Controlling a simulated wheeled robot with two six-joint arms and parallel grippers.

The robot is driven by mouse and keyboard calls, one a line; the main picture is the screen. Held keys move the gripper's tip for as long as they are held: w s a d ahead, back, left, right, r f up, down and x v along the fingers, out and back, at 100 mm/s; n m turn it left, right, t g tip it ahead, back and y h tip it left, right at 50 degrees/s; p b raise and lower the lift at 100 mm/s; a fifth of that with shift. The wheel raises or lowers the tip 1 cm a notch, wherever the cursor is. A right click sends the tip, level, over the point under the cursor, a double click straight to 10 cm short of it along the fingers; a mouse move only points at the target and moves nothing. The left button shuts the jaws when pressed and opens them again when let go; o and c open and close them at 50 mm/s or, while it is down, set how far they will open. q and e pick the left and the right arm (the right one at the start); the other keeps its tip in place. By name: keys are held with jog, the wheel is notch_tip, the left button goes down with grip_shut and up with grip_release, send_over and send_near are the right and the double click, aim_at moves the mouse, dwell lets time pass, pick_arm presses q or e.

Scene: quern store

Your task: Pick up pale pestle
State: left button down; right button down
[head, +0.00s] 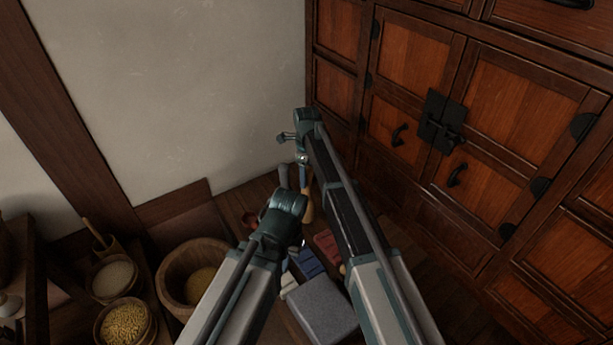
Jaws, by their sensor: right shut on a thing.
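A tan, club-shaped thing that looks like the pale pestle (308,207) shows between my two arms, narrow at its top and wider below. My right gripper (303,174) points down at its upper end and is shut on it. Whether the pestle's lower end touches anything is hidden behind my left wrist. My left gripper (301,244) is lower, mostly hidden under its own wrist, and its jaws cannot be made out.
A grey block (320,308), a blue thing (308,263) and a red thing (327,245) lie below my arms. A wooden tub (172,282) and grain-filled containers (125,324) stand at left. A wooden cabinet (480,130) bounds the right; a pale wall (190,90) the back.

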jog(key=s+d+r+p, duration=0.1)
jog(key=s+d, duration=0.1)
jog(key=s, duration=1.4)
jog(key=shift+r, duration=0.25)
jog(key=shift+a, duration=0.15)
